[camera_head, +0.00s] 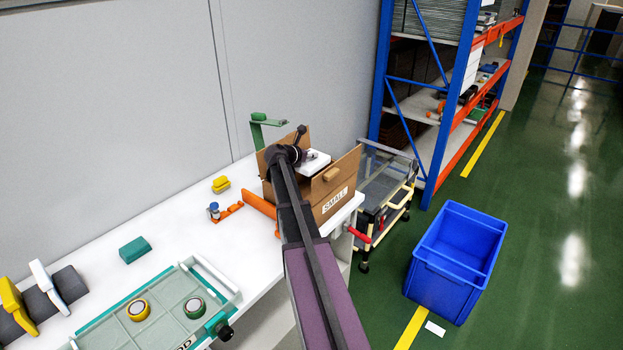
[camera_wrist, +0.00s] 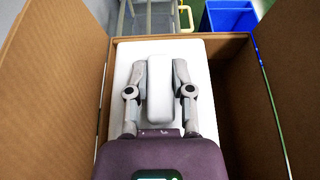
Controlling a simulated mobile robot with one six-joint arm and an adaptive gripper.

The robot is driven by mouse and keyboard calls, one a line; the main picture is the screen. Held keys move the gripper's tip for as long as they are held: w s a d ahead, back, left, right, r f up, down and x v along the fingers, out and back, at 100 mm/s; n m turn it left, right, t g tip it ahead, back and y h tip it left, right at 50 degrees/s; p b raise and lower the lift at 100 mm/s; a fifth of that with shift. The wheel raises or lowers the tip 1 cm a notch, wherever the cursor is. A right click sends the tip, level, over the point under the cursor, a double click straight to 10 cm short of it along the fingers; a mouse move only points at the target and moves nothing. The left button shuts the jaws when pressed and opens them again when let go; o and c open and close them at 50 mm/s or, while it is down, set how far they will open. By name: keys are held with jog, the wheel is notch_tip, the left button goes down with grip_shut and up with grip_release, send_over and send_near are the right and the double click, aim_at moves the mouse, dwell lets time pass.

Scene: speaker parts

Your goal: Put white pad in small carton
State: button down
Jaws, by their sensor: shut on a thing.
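The small carton (camera_head: 331,204) is an open brown cardboard box with a "SMALL" label, standing at the far end of the white table. My gripper (camera_wrist: 160,88) is over the carton's opening. It is shut on the white pad (camera_wrist: 197,60), with its fingers on both sides of the pad's raised rounded handle. In the wrist view the pad lies between the open flaps, towards the left of the opening. The head view also shows the white pad (camera_head: 318,161) at the carton's mouth, partly hidden by my arm. I cannot tell whether the pad touches the carton's floor.
A tray (camera_head: 165,299) with yellow and green round parts lies at the table's near end. A teal block (camera_head: 135,250), a yellow piece (camera_head: 220,184) and an orange clamp (camera_head: 228,213) lie on the table. A blue bin (camera_head: 455,262) and a cart (camera_head: 388,185) stand on the floor to the right.

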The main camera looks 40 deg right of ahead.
jog(key=shift+f+b, duration=1.45)
jog(key=shift+f, duration=0.45)
jog(key=shift+f+b, duration=1.85)
jog(key=shift+b, duration=0.05)
jog(key=shift+f+b, duration=0.6)
jog(key=c, duration=0.5)
grip_release()
jog(key=shift+r, duration=0.15)
jog(key=p, duration=0.6)
send_near(311, 163)
jog(key=f, duration=0.1)
jog(key=w+f, duration=0.1)
jog(key=f, duration=0.1)
jog(key=w+f, duration=0.1)
jog(key=f, duration=0.1)
jog(key=shift+w, duration=0.15)
